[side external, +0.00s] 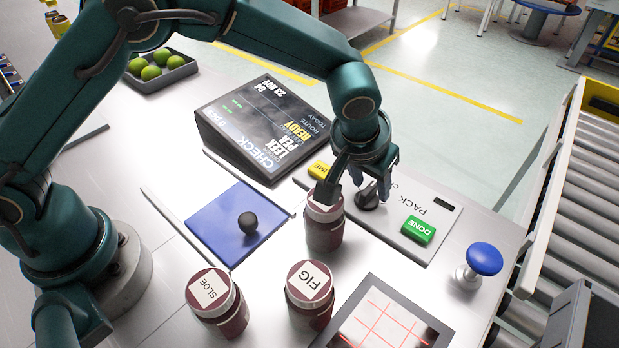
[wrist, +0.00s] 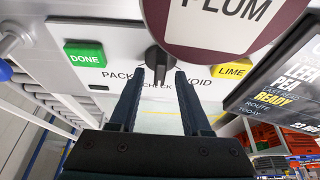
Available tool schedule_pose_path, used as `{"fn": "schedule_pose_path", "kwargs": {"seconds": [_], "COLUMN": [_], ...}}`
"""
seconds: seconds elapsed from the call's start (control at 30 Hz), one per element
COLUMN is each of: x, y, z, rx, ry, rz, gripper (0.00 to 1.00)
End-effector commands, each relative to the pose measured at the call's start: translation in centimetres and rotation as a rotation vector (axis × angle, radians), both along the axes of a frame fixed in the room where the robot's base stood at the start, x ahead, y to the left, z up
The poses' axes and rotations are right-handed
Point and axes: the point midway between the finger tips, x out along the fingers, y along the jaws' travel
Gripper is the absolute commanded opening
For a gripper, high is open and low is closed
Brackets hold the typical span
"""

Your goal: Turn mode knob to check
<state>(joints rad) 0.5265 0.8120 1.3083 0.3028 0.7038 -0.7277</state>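The mode knob (wrist: 157,60) is a dark knob on the light control panel (side external: 398,232), with PACK, CHECK and VOID printed around it. Its grip bar runs roughly toward the CHECK label in the wrist view, but the exact setting is hard to tell. My gripper (wrist: 158,75) is open, its two fingers apart on either side of the knob's lower end. I cannot tell whether they touch it. In the side view my gripper (side external: 372,186) is low over the panel and partly hides the knob (side external: 368,197).
A PLUM jar (wrist: 225,22) stands close beside the knob; it also shows in the side view (side external: 324,230). A green DONE button (side external: 418,230) and yellow LIME block (side external: 319,170) flank the knob. SLOE (side external: 217,303) and FIG (side external: 310,297) jars stand nearer. The display (side external: 265,128) shows CHECK.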

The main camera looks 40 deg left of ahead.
Motion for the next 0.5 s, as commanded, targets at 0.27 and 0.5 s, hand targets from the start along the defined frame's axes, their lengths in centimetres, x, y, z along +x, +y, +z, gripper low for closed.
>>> {"fn": "schedule_pose_path", "kwargs": {"seconds": [0.27,0.5], "x": [0.0,-1.1], "y": [-0.1,-0.1], "z": [0.3,3.0], "rx": [-0.002,-0.003], "ry": [-0.003,-0.005], "rz": [-0.001,-0.002], "gripper": [0.47,0.47]}}
